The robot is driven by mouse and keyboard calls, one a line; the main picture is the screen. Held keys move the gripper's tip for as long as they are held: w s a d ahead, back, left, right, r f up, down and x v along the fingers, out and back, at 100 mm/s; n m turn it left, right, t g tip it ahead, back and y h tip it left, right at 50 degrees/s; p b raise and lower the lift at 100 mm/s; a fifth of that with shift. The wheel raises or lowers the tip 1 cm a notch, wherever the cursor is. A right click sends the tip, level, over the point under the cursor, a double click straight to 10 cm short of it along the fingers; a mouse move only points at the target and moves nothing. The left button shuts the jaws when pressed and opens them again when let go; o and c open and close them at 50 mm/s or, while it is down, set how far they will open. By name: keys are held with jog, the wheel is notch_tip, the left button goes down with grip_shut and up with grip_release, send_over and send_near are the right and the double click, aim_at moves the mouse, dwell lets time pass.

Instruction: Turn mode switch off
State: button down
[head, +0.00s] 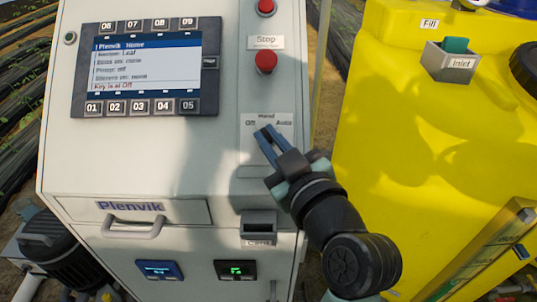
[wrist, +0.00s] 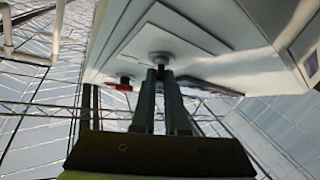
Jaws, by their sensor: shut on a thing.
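The mode switch plate (head: 284,146) is on the white cabinet's front, with "Off" at the left, "Hand" at the top and "Auto" at the right. My gripper (head: 267,131) has its blue fingertips at the middle of this plate, hiding the switch in the head view. In the wrist view a small round switch base (wrist: 159,57) shows just beyond the fingertips of my gripper (wrist: 161,74), which are shut on the switch's handle. The display (head: 145,65) has a bottom line that reads "Key is at Off". The handle's own angle is hidden.
A red stop button (head: 266,62) is above the switch plate, with another red button (head: 266,7) higher up. A card holder (head: 258,226) is below. A drawer handle (head: 133,228) sticks out at the lower left. A yellow tank (head: 415,150) stands at the right.

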jog(key=shift+d+n+g+y+b, duration=0.1)
jog(key=shift+n+g+y+b, duration=0.7)
jog(key=shift+n, duration=0.8)
jog(key=shift+n+g, duration=0.3)
jog(key=c, duration=0.9)
grip_release()
jog(key=shift+w, duration=0.1)
jog(key=shift+c, duration=0.2)
jog(key=b+v, duration=0.2)
jog(key=v, duration=1.1)
jog(key=shift+b, duration=0.3)
jog(key=shift+w, duration=0.1)
